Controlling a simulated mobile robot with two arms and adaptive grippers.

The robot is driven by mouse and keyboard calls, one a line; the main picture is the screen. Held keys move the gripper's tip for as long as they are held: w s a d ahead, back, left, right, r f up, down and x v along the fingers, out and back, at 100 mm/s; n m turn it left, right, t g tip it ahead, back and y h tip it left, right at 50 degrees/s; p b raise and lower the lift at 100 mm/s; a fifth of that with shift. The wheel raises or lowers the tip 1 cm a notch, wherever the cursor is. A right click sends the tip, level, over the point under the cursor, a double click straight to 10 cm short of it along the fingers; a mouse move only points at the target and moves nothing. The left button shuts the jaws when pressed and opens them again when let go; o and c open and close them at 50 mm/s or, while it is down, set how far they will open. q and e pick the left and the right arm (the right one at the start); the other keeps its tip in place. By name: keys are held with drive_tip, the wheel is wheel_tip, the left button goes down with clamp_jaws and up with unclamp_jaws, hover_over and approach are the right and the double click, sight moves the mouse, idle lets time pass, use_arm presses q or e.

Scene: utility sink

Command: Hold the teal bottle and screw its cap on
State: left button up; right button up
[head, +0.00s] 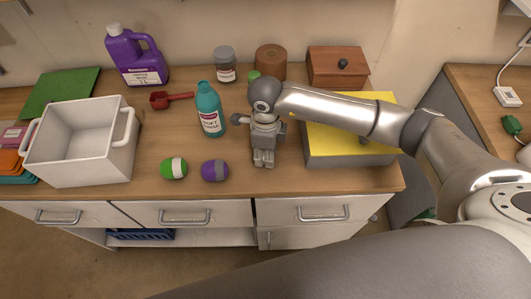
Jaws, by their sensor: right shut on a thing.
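The teal bottle (209,110) stands upright on the wooden counter, left of my right gripper, with a white and dark label on its front. Its narrow top is teal; I cannot tell a separate cap on it. My right gripper (263,162) points down just above or at the counter, a short way right of the bottle and apart from it. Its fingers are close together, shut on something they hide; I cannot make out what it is. No loose cap shows clearly. My left gripper is not in view.
A white bin (128,160), red scoop (172,98), purple jug (137,58) and green and purple rounded things (173,168) lie to the left. Behind are a grey-lidded jar (224,66), a brown round container (270,60) and a wooden box (326,68). A yellow-topped grey box (335,150) stands right.

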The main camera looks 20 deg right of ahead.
drive_tip(key=shift+r, duration=0.4)
drive_tip(key=s+a+r+b, duration=0.3)
drive_tip(key=s+r+b, duration=0.1)
drive_tip(key=s+r, duration=0.7)
drive_tip(key=s, duration=0.2)
drive_tip(key=shift+s+a+r, duration=0.3)
drive_tip(key=shift+a+r, duration=0.1)
